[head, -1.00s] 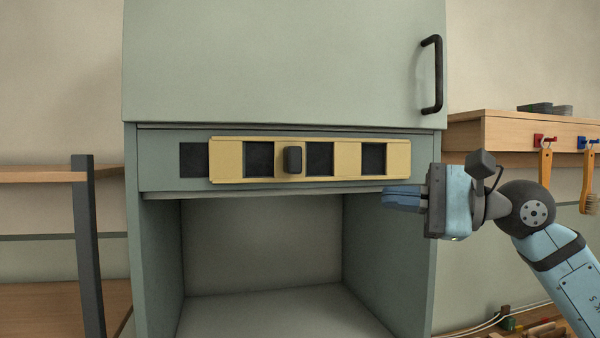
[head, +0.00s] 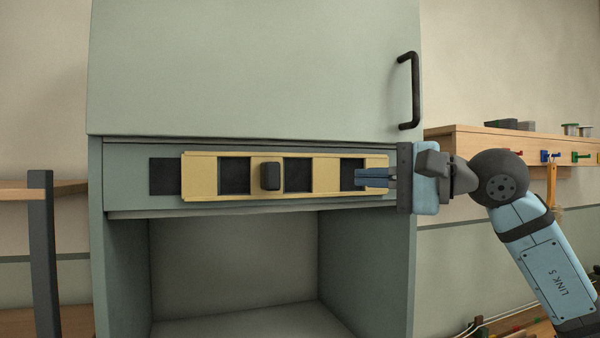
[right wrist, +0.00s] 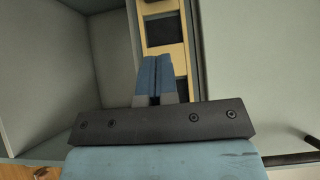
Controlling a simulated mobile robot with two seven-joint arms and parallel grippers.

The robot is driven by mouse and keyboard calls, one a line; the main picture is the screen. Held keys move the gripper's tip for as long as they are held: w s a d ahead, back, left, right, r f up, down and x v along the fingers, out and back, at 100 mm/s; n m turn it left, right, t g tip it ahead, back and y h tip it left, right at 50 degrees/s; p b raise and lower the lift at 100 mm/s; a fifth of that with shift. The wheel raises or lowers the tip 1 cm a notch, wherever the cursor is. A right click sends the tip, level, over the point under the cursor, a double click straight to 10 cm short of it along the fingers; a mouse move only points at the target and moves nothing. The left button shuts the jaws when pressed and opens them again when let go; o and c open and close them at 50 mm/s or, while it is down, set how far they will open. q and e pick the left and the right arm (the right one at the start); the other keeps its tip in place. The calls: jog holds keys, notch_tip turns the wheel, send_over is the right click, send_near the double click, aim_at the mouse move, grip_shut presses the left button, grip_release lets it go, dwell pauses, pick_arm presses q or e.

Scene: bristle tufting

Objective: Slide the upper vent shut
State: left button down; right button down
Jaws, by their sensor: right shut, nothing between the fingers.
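The upper vent is a yellow slotted slide (head: 326,173) on the grey-green panel below the cabinet's upper door. Dark square openings show through its slots, and one more dark opening (head: 164,177) shows left of the slide. A dark knob (head: 270,176) stands out near the slide's middle. My right gripper (head: 359,178) is shut and empty, its blue fingers in front of the slide's right end. I cannot tell whether they touch it. In the right wrist view the shut fingers (right wrist: 155,62) overlap the yellow slide (right wrist: 165,55). My left gripper is not in view.
The cabinet door (head: 250,70) with a black handle (head: 409,90) is above the vent. An open bay (head: 235,255) lies below it. A wooden shelf (head: 500,142) with hooks is at right, and a shelf post (head: 43,250) at left.

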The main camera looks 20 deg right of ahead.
aim_at(265, 177)
jog(key=p+x, duration=0.2)
jog(key=x, duration=0.5)
jog(key=shift+w+a+r, duration=0.15)
jog(key=shift+w+a, duration=0.05)
jog(key=shift+a, duration=0.1)
jog(key=shift+s+a+p, duration=0.2)
jog(key=shift+a+p, duration=0.3)
jog(key=shift+a, duration=1.35)
jog(key=a+b, duration=0.2)
jog(key=a, duration=0.3)
jog(key=shift+s+a+b, duration=0.2)
jog(key=shift+b, duration=0.2)
jog(key=shift+d, duration=0.1)
